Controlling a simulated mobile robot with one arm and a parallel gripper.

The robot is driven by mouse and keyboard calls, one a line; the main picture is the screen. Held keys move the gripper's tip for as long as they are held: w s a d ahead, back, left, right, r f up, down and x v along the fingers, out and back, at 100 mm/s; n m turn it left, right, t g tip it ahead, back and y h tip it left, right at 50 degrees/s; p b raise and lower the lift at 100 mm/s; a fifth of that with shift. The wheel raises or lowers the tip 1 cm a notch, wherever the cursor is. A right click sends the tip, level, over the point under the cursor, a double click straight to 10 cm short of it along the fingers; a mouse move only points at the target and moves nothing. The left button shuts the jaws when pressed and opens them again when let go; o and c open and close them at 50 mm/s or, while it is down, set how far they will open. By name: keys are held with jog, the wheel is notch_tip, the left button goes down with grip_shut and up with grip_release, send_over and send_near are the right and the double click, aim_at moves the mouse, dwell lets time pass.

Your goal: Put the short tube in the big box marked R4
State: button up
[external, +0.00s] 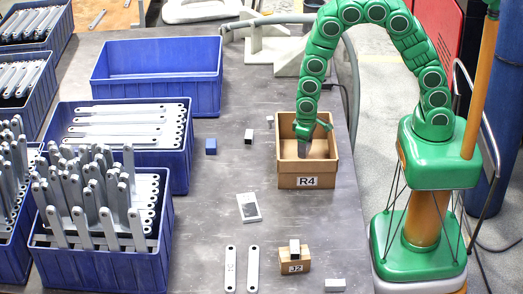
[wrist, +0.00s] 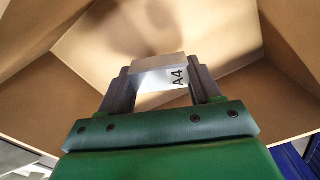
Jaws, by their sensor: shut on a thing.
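The big box marked R4 (external: 290,168) is an open brown carton on the grey table, with its label on the front wall. My gripper (external: 303,153) reaches down into its opening. In the wrist view my gripper (wrist: 160,82) is shut on a short silvery metal piece (wrist: 150,68) with a white label reading A4. Whether this piece is a hollow tube cannot be told from this angle. The brown walls and floor of the box surround it, and a shadow lies on the surface beyond. The external view does not show the held piece clearly.
A small brown box marked J2 (external: 294,267) bears a metal piece on top. A blue cube (external: 211,146), a small black-and-white block (external: 249,136) and a grey plate (external: 249,207) lie left of R4. Blue crates (external: 100,262) of brackets fill the left side.

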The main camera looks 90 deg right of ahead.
jog(key=shift+f, duration=1.95)
jog(key=shift+f, duration=0.1)
jog(key=o, duration=1.2)
